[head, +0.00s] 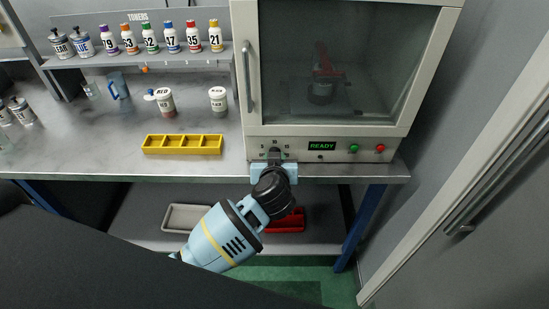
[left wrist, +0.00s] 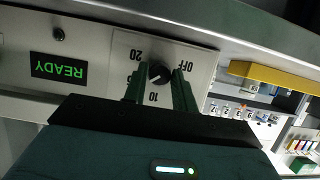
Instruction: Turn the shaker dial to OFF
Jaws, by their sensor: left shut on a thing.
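The shaker (head: 322,120) is a pale cabinet with a glass door. Its front panel has a READY display (head: 322,146), which shows upside down in the left wrist view (left wrist: 58,67). The dial (left wrist: 159,72) is a small black knob on a light plate with labels including OFF, 10 and 20. My left gripper (head: 274,158) is at the panel's left part, hiding most of the dial in the head view. In the left wrist view its two dark green fingers (left wrist: 159,84) are shut on the dial, one on each side. I cannot tell exactly which mark the dial points to.
A green button (head: 354,148) and a red button (head: 380,148) sit right of the display. A yellow divided tray (head: 183,144) lies on the bench to the left. White jars (head: 218,100) and a shelf of toner bottles (head: 150,40) stand behind it. The closed door has a vertical handle (head: 249,78).

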